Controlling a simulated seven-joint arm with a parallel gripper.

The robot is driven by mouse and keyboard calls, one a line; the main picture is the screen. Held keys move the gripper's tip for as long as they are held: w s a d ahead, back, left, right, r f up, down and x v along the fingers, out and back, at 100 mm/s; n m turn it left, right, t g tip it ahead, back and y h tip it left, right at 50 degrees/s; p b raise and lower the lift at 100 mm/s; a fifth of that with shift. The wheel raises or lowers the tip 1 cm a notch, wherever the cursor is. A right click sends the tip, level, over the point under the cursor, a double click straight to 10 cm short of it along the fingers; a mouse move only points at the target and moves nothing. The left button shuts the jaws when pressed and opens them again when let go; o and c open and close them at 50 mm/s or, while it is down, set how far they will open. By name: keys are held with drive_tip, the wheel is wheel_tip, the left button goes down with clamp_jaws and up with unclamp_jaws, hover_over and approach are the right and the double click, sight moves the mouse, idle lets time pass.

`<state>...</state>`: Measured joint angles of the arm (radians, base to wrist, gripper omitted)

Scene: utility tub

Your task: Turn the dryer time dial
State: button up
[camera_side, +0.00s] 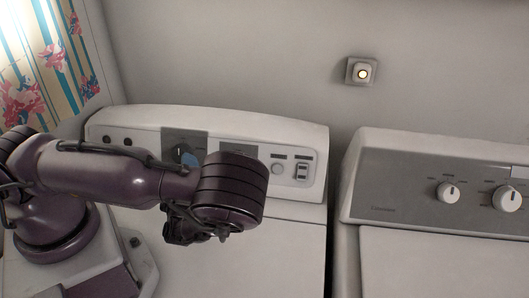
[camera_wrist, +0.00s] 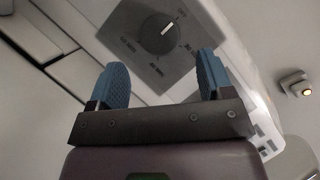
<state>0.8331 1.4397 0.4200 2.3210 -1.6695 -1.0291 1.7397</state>
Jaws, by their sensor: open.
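The time dial (camera_wrist: 158,34) is a dark round knob with a pale pointer line, on a grey square plate marked with minutes. In the wrist view the pointer slants up and right. The plate (camera_side: 184,138) also shows in the side view, on the left machine's white control panel (camera_side: 258,131); my arm partly hides it. My gripper (camera_wrist: 161,78) is open and empty, its two blue fingers apart. The dial appears beyond the fingertips, between their lines, with no contact visible. In the side view one blue fingertip shows in front of the plate; the other finger is hidden.
The left panel also has a small round button (camera_side: 277,168) and a rocker switch (camera_side: 302,170). A second machine (camera_side: 435,183) with white knobs stands at right, across a narrow gap. A lit wall button (camera_side: 362,73) is above. A patterned curtain hangs at left.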

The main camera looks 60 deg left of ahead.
drive_tip(key=v, duration=0.8)
drive_tip(key=shift+s+d, duration=0.1)
drive_tip(key=shift+d, duration=0.2)
drive_tip(key=w+d+n+h, duration=0.1)
drive_tip(key=w+d+f+n+h, duration=0.1)
drive_tip(key=w+h, duration=0.1)
drive_tip(key=w+d+n+g+h, duration=0.1)
drive_tip(key=h, duration=0.1)
drive_tip(key=shift+w+d+f, duration=0.2)
drive_tip(key=shift+d+f, duration=0.1)
drive_tip(key=shift+f, duration=0.1)
drive_tip(key=w+d+n+h, duration=0.1)
drive_tip(key=w+d+r+h, duration=0.1)
drive_tip(key=d+h, duration=0.1)
drive_tip(key=w+d+n+h, duration=0.1)
drive_tip(key=w, duration=0.1)
drive_tip(key=shift+d+r+n+h, duration=0.15)
drive_tip(key=shift+r+n+h, duration=0.15)
drive_tip(key=shift+h, duration=0.1)
drive_tip(key=w+d+r+n+h, duration=0.1)
drive_tip(key=w+d+r+h, duration=0.1)
drive_tip(key=r+h, duration=0.2)
drive_tip(key=w+d+r+n+t+h, duration=0.1)
drive_tip(key=w+d+r+h, duration=0.1)
drive_tip(key=r, duration=0.9)
drive_tip(key=shift+d+r+h, duration=0.2)
drive_tip(key=shift+d+h, duration=0.45)
drive_tip(key=shift+h, duration=0.55)
drive_tip(key=shift+n, duration=0.3)
